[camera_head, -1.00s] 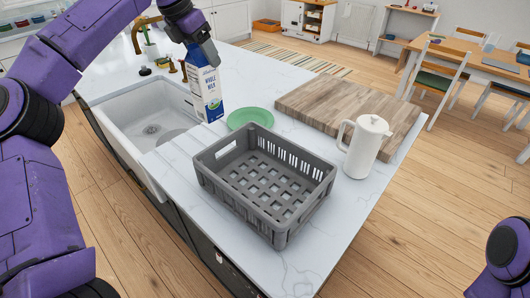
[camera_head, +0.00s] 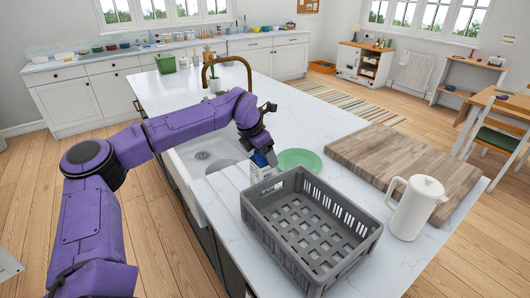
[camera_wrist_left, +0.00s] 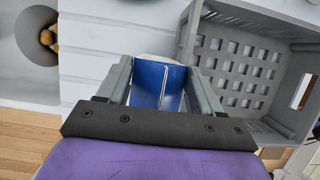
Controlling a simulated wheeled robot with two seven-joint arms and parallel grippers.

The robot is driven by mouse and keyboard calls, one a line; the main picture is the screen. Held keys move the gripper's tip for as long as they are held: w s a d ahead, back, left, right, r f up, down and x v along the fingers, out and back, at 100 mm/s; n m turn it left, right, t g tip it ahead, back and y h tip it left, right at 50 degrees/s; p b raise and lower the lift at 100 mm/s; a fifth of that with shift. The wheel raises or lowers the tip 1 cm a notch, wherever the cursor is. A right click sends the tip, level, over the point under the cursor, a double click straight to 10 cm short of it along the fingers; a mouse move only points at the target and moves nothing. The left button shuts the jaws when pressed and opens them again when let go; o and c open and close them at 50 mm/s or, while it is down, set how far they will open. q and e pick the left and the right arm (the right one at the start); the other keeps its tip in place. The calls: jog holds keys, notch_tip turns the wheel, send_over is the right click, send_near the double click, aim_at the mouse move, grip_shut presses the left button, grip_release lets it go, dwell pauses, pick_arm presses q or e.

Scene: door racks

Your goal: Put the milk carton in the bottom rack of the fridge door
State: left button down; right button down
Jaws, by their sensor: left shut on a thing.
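The milk carton (camera_head: 258,173), blue and white, is in my left gripper (camera_head: 266,155) in the head view. It is over or on the counter, by the far left corner of the grey crate and left of the green plate. Much of it is hidden by the gripper and the crate. In the left wrist view its blue top (camera_wrist_left: 158,82) is between the two fingers of my left gripper (camera_wrist_left: 160,88), which are shut on it. I cannot tell whether its base touches the counter. The fridge door and its bottom rack are not recognizable in view. My right gripper is out of view.
The grey crate (camera_head: 258,220) stands empty on the island. A green plate (camera_head: 300,158), a wooden board (camera_head: 400,160) and a white jug (camera_head: 418,207) are nearby. The sink (camera_head: 190,170) and brass tap (camera_head: 247,68) are beside my left arm.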

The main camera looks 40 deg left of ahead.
pick_arm(q)
jog(key=shift+d+f, duration=0.1)
jog(key=shift+c, duration=0.8)
grip_release()
